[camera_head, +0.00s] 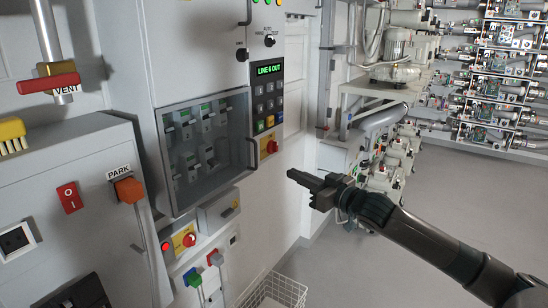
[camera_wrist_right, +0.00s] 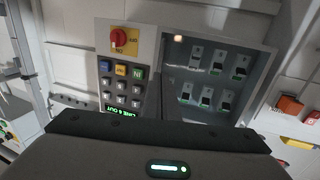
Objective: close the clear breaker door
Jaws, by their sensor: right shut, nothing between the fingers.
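The clear breaker door (camera_head: 222,150) is a dark-framed see-through pane on the grey cabinet, with an upright handle (camera_head: 252,153) at its right edge. It lies over or close to the breaker opening; I cannot tell whether it is fully flush. Several breakers (camera_head: 205,120) show behind it, and the breakers (camera_wrist_right: 213,97) also show upside down in the right wrist view. My right gripper (camera_head: 291,174) is shut and empty, in front of the cabinet and right of the door handle, apart from it. My left gripper is out of view.
A keypad (camera_head: 264,104) with a green display and a red rotary switch (camera_head: 271,146) sit right of the door. An orange PARK lever (camera_head: 128,190) stands out at left. A wire basket (camera_head: 272,292) is below. Floor at right is clear.

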